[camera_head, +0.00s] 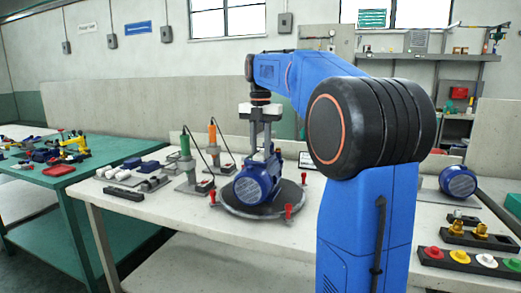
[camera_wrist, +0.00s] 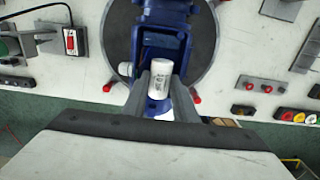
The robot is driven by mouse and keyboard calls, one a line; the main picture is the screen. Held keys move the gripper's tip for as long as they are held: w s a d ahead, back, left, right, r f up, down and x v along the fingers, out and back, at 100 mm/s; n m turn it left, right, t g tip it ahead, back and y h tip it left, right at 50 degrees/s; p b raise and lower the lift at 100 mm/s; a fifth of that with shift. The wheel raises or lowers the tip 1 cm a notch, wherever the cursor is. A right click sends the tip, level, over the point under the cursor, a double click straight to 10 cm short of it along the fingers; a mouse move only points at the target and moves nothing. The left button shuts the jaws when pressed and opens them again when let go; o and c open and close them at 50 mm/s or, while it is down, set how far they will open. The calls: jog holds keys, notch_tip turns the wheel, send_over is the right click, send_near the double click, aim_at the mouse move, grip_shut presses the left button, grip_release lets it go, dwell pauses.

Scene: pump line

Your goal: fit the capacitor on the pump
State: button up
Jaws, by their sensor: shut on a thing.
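The blue pump (camera_head: 256,186) sits on a round dark turntable (camera_head: 238,210) on the white bench. It also shows in the wrist view (camera_wrist: 166,14). My gripper (camera_head: 265,150) points down right over the pump. In the wrist view my gripper (camera_wrist: 161,88) is shut on a white cylindrical capacitor (camera_wrist: 159,80) with dark print on its side. The capacitor is over the pump's blue body, by a blue bracket-like part. I cannot tell whether it touches the pump. In the head view the fingers mostly hide the capacitor.
Red clamps (camera_head: 289,211) stand round the turntable's rim. Green (camera_head: 185,147) and orange (camera_head: 212,132) tools stand in holders at left. At right are another blue motor (camera_head: 458,181), brass fittings (camera_head: 481,229) and a strip of coloured caps (camera_head: 460,257). Bare bench lies front-left of the turntable.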

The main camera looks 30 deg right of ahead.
jog(key=shift+f, duration=0.25)
dwell(0.5)
jog(key=o, duration=1)
jog(key=shift+r, duration=3)
jog(key=shift+r, duration=3.75)
